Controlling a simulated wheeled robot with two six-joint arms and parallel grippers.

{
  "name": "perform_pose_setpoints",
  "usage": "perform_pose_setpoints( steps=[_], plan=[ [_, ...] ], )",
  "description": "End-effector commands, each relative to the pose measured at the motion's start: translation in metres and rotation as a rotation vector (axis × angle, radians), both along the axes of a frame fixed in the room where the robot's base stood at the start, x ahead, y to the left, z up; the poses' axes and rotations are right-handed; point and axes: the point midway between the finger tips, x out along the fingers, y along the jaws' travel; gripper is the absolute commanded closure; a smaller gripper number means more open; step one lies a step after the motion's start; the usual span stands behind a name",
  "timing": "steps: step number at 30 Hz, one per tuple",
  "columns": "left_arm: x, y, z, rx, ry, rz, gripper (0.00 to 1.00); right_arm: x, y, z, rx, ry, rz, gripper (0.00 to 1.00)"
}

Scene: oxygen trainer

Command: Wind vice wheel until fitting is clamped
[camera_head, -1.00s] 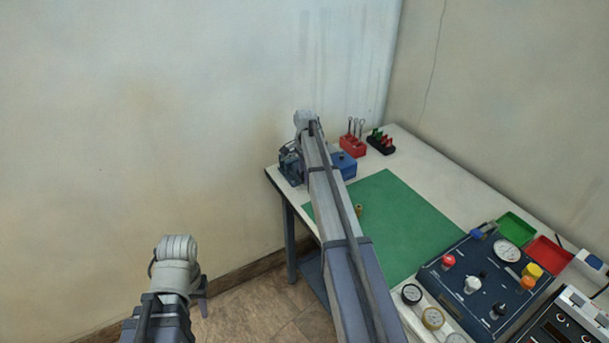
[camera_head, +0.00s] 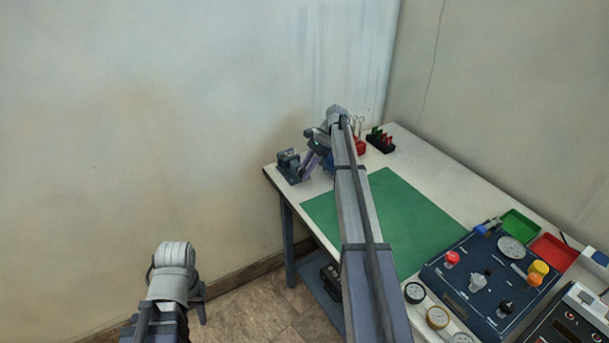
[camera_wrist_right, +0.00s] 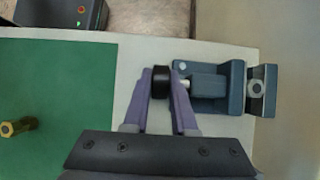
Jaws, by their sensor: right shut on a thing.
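The blue-grey vice (camera_head: 289,163) stands at the table's far left corner; it also shows in the right wrist view (camera_wrist_right: 212,80). Its black wheel (camera_wrist_right: 160,86) is on the left end of the screw in that view. My right gripper (camera_wrist_right: 163,88) is shut on the wheel, one purple finger on each side. A small grey hexagonal piece (camera_wrist_right: 256,88) shows at the vice's outer jaw; I cannot tell whether it is gripped. My left gripper (camera_head: 198,302) is low at the left, away from the table, its jaws unclear.
A green mat (camera_head: 420,210) covers the table's middle, with a brass fitting (camera_wrist_right: 18,127) on it. A black rack (camera_head: 380,140) stands at the back, and a gauge panel (camera_head: 470,275) at the right.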

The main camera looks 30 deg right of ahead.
Motion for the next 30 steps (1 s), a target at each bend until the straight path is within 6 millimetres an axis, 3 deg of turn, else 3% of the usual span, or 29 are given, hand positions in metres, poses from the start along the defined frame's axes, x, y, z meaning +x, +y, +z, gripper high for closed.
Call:
perform_pose_setpoints(
  steps=[17,18,25,30],
  plan=[
    [0.0000,0.0000,-0.0046,0.000,0.000,0.000,0.62,-0.0043,0.0006,-0.0003,0.033,0.010,0.003,1.00],
    [0.0000,0.0000,-0.0046,0.000,0.000,0.000,0.62,-0.0042,0.0005,-0.0003,0.033,0.010,0.003,0.73],
    [0.0000,0.0000,-0.0043,0.000,0.000,0.000,0.62,-0.0028,0.0002,-0.0001,0.034,0.008,0.001,0.47],
    [0.0000,0.0000,-0.0042,0.000,0.000,0.000,0.62,-0.0019,-0.0001,0.0000,0.035,0.007,0.001,0.45]
  ],
)
